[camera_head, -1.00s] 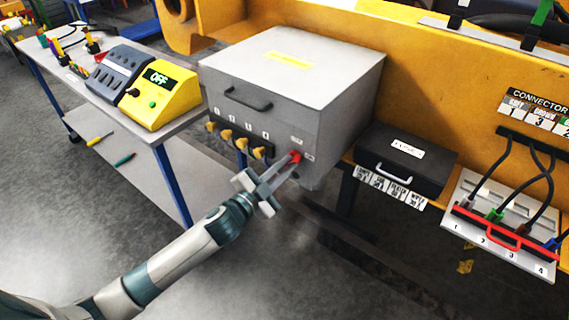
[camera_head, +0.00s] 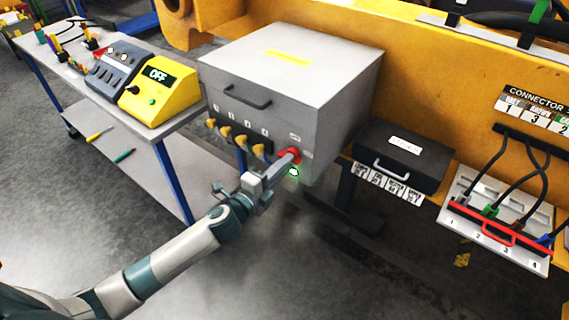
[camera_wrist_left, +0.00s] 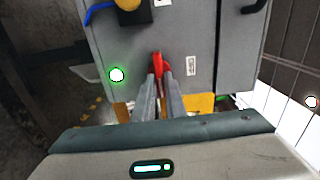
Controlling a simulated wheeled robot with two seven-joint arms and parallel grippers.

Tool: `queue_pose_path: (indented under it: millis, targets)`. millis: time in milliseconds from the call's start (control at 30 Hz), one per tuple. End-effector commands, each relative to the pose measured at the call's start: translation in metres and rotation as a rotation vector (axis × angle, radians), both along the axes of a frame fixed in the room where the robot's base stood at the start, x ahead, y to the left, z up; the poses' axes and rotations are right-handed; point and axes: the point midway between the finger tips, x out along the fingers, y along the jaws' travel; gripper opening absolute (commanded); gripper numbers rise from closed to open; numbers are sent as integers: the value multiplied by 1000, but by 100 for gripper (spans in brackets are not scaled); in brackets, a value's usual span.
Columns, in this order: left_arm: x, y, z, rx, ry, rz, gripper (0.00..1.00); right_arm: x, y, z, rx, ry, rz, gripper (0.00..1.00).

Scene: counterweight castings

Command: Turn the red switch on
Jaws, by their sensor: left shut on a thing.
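The red switch (camera_head: 289,156) is on the front of a grey metal box (camera_head: 262,110), near its lower right corner. In the left wrist view the red switch (camera_wrist_left: 157,65) stands upright between my fingertips. My left gripper (camera_head: 290,160) is shut on the red switch, its fingers reaching in from the lower left. The fingers also show in the left wrist view (camera_wrist_left: 160,80). A small green light (camera_head: 294,171) glows just below the switch, and this green light (camera_wrist_left: 117,75) is lit left of the fingers in the wrist view. My right gripper is not in view.
Several yellow knobs (camera_head: 226,132) sit left of the switch on the box front. A yellow unit reading OFF (camera_head: 160,90) stands on a bench at left. A black case (camera_head: 405,155) and a connector panel (camera_head: 500,215) are at right. The floor in front is clear.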

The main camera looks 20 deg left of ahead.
Motion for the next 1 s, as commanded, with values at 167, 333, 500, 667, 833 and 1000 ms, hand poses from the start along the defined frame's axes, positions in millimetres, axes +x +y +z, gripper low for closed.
queue_pose_path:
  millis: [167, 333, 500, 667, 833, 1000]
  targets:
    - [0, -1, -1, 31, -10, -2, 0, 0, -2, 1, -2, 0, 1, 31]
    - [0, -1, -1, 37, -12, -2, 0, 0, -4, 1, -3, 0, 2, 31]
    - [0, -1, -1, 37, -12, -2, 0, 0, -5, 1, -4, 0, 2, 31]
    - [0, -1, -1, 36, -12, -1, 30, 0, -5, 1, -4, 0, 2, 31]
    - [0, 0, -1, 35, -12, -1, 30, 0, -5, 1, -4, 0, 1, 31]
    - [-1, 0, -1, 35, -13, 0, 30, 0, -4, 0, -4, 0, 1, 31]
